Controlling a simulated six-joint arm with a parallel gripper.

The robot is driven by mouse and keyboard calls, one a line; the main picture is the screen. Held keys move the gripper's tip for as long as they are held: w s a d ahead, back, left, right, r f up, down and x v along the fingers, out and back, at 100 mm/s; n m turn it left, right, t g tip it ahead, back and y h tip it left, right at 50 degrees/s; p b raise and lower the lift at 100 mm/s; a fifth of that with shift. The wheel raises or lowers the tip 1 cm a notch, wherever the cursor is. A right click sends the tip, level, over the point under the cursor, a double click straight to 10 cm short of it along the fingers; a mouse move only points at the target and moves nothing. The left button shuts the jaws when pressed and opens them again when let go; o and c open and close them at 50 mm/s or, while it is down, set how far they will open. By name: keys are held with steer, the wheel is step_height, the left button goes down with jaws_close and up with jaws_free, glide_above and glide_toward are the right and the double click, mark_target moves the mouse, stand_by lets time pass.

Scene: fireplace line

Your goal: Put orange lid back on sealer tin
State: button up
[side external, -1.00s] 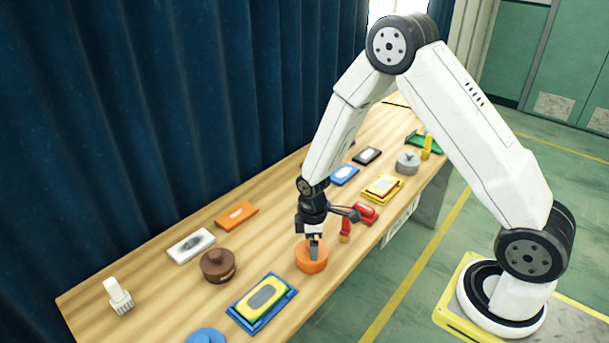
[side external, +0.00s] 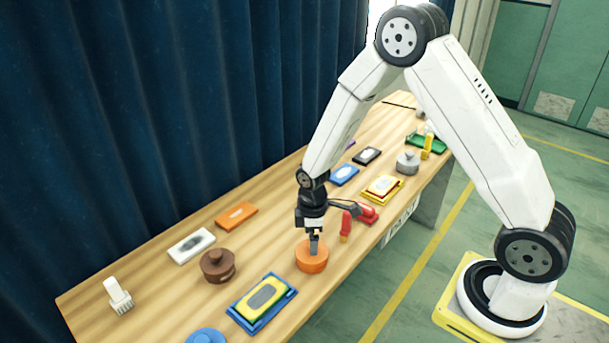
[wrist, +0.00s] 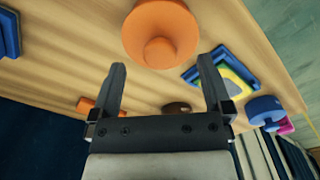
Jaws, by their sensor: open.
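An orange round tin (side external: 311,260) stands upright near the front edge of the wooden table. In the wrist view an orange lid (wrist: 150,22) with a round knob faces me at the top; I see no separate orange lid elsewhere on the table. The seam between lid and tin is too small to make out. My gripper (side external: 314,249) points down just above the orange top and hides part of it. In the wrist view my gripper (wrist: 162,68) has its two fingers spread, with the knob clear of them and nothing held.
A blue tray with a yellow-green block (side external: 264,298) lies close to the left. A brown lidded pot (side external: 218,265) stands farther left. Other items include a grey lidded pot (side external: 408,163). Bare table lies behind the tin.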

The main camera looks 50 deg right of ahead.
steer(key=shift+r, duration=2.6)
steer(key=shift+r, duration=0.1)
steer(key=shift+s+r, duration=0.25)
steer(key=shift+r, duration=0.1)
steer(key=s+a+r+m+t, duration=0.1)
steer(key=s+r+m+t, duration=0.1)
steer(key=s+r+m, duration=0.5)
steer(key=shift+s+a+m+t, duration=0.3)
steer(key=shift+s+m, duration=0.7)
steer(key=shift+s, duration=0.95)
steer(key=shift+r, duration=0.1)
